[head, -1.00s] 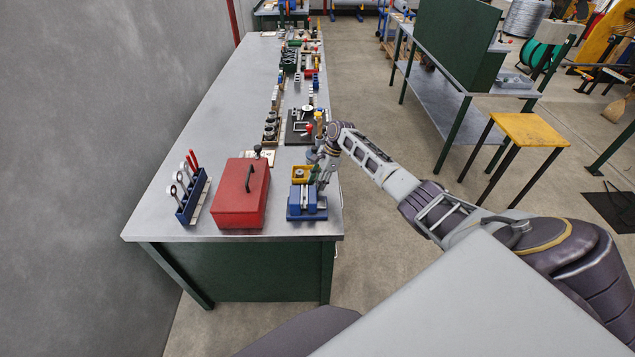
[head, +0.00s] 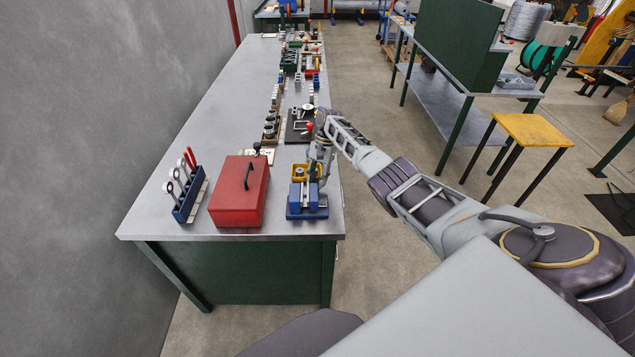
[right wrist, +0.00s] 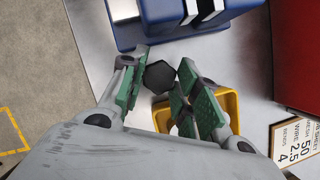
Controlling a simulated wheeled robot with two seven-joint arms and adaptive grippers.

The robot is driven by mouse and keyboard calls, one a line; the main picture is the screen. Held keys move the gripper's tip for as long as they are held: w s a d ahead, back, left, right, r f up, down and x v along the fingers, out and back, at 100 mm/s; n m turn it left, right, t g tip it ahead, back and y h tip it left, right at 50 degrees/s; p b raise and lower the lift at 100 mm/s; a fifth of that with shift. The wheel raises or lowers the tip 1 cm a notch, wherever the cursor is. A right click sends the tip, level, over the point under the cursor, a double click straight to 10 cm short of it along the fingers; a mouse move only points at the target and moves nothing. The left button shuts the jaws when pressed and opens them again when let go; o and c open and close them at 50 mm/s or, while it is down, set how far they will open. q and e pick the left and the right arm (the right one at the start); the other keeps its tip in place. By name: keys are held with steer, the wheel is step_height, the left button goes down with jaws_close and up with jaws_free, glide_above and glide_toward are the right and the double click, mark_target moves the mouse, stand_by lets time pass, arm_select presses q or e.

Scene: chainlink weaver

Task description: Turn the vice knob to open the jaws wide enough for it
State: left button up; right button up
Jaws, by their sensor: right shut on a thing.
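The blue vice (head: 307,205) stands at the near right corner of the workbench, with its pale jaw faces towards the top of the right wrist view (right wrist: 180,32). Its black hexagonal knob (right wrist: 159,77) points towards my right gripper (right wrist: 158,84). The green-padded fingers of that gripper lie on both sides of the knob and are shut on it. In the head view my right gripper (head: 319,172) is just behind the vice, and the knob is hidden there. My left gripper is in neither view.
A yellow bin (right wrist: 231,103) lies right under the gripper, behind the vice. A printed card (right wrist: 297,135) is beside it. A red toolbox (head: 232,207) and a blue wrench rack (head: 188,202) stand left of the vice. Several small parts line the bench (head: 215,110) further back.

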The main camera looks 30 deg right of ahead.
steer(key=n+b, duration=0.1)
steer(key=n, duration=0.1)
steer(key=n+g+h+b, duration=0.1)
steer(key=n+b, duration=0.1)
steer(key=n, duration=0.1)
steer(key=shift+w+a+h, duration=0.1)
steer(key=shift+w+h, duration=0.05)
steer(key=shift+h, duration=0.15)
steer(key=n, duration=0.2)
steer(key=shift+a+n+g+h+b, duration=0.1)
steer(key=shift+n+g+h+b, duration=0.2)
steer(key=shift+g+h+b, duration=0.1)
steer(key=shift+n+h, duration=0.4)
steer(key=shift+n, duration=0.8)
steer(key=shift+r+n+h+p, duration=0.1)
steer(key=shift+n+h+p, duration=0.35)
steer(key=shift+n, duration=0.45)
steer(key=shift+a+n+h+p, duration=0.1)
steer(key=shift+n+h+p, duration=0.25)
steer(key=shift+n+p, duration=0.6)
steer(key=n+h+p, duration=0.1)
steer(key=n+p, duration=0.2)
steer(key=n, duration=0.1)
steer(key=shift+a+r+n+p, duration=0.1)
steer(key=shift+n+p, duration=0.15)
steer(key=shift+p, duration=0.05)
steer(key=shift+n+t+h+p, duration=0.3)
steer(key=shift+n+h+p, duration=0.2)
steer(key=shift+n+p, duration=0.2)
